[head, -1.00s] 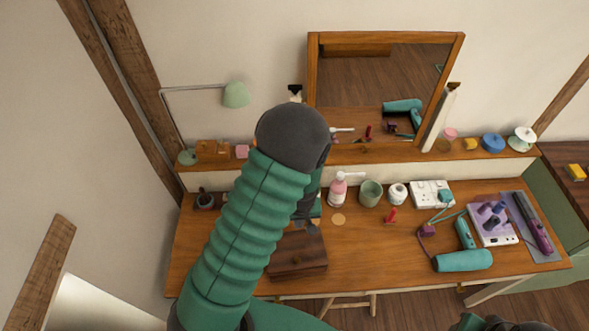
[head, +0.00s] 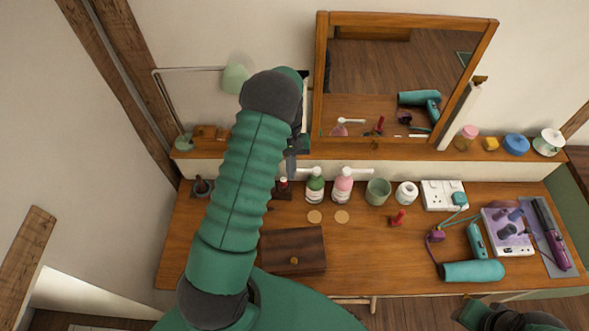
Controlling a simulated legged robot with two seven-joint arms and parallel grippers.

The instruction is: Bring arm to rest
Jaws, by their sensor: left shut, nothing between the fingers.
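My left arm rises from the bottom of the head view, across the left part of the dressing table (head: 380,262). My left gripper (head: 292,165) is partly hidden behind its wrist. Its dark fingers point down, shut and empty, above the back of the tabletop. A closed brown wooden box (head: 292,250) sits below and apart from the gripper. Dark and green parts of my right arm show at the bottom right edge, with no fingers visible.
A framed mirror (head: 400,75) and a pale green lamp (head: 235,78) stand at the back. A green cup (head: 377,191), a white jar (head: 405,193), a socket block (head: 441,196) and a teal hair dryer (head: 472,270) occupy the right. The front middle is clear.

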